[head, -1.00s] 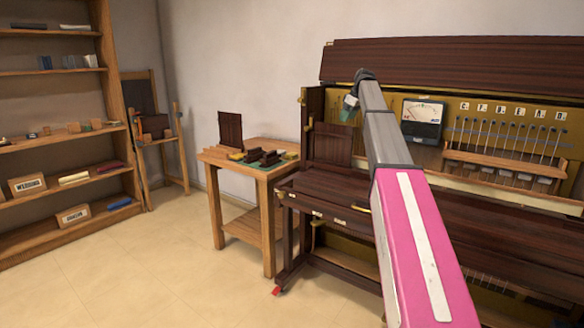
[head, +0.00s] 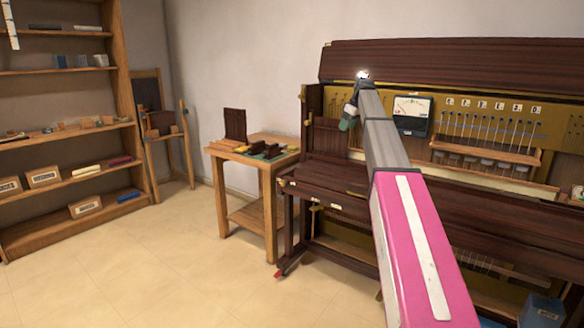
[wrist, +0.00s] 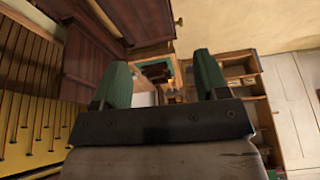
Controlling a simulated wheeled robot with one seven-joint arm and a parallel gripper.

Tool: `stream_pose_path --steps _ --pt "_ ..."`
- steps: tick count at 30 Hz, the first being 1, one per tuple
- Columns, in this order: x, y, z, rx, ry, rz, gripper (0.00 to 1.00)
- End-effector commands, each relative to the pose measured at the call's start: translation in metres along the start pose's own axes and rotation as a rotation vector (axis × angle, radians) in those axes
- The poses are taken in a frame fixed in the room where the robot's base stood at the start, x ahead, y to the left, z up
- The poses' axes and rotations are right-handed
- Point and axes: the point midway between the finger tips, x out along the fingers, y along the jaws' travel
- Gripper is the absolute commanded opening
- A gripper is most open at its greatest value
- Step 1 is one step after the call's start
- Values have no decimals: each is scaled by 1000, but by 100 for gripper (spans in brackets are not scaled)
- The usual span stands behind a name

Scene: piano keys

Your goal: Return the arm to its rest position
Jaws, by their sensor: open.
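My gripper (head: 347,118) is at the far end of my raised arm, in front of the upright piano (head: 360,47) in the head view. In the wrist view my gripper (wrist: 161,82) shows two green fingers spread apart, with nothing held between them. My arm stretches forward and up from the lower right of the head view. The piano's open front shows a row of rods and a dial meter (head: 411,113) to the right of my gripper. My arm hides part of the piano's middle.
A small wooden table (head: 270,221) with dark blocks stands left of the piano. A wooden shelf (head: 128,80) and a chair-like wooden stand (head: 186,150) are farther left. The floor (head: 170,265) at the front left is clear. A blue-grey box (head: 543,312) is at the lower right.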

Motion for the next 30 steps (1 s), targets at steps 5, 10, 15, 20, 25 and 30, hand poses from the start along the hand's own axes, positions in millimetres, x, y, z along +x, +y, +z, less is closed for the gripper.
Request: stream_pose_path --steps 5,10,15,20,25,30 --pt "35 -16 22 52 -19 1 67" --pt "76 -35 47 120 -42 3 67" --pt "136 -71 90 223 -81 9 67" --pt "198 -116 141 344 -127 25 67" --pt "254 -166 197 467 -175 47 67" --pt "299 -221 253 582 -222 76 67"
